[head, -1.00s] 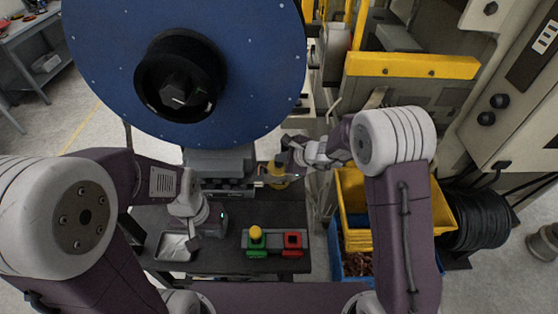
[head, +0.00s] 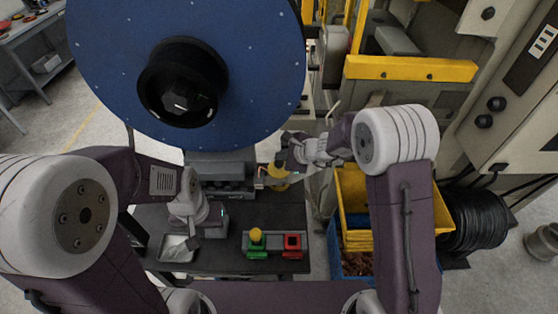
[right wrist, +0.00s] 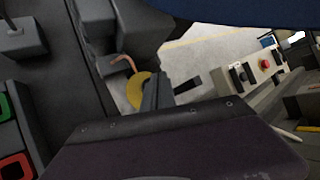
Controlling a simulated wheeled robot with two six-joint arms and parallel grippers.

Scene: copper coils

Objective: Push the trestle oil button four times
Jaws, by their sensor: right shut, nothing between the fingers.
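A yellow round part (head: 277,181) with a short copper-coloured spout sits at the foot of the blue reel's stand, at the back right of the dark bench. It also shows in the right wrist view (right wrist: 137,91), partly hidden by a grey finger. I cannot make out a separate oil button on it. My right gripper (head: 281,162) is shut and empty, right at the yellow part; whether it touches cannot be told. My left gripper (head: 194,242) hangs over the bench's left side near a metal tray (head: 176,249); its jaws are too small to read.
A large blue reel (head: 245,65) stands above the bench. A box with yellow-green and red buttons (head: 274,241) is at the bench front. Yellow (head: 351,190) and blue (head: 335,250) bins stand right of the bench. The bench middle is clear.

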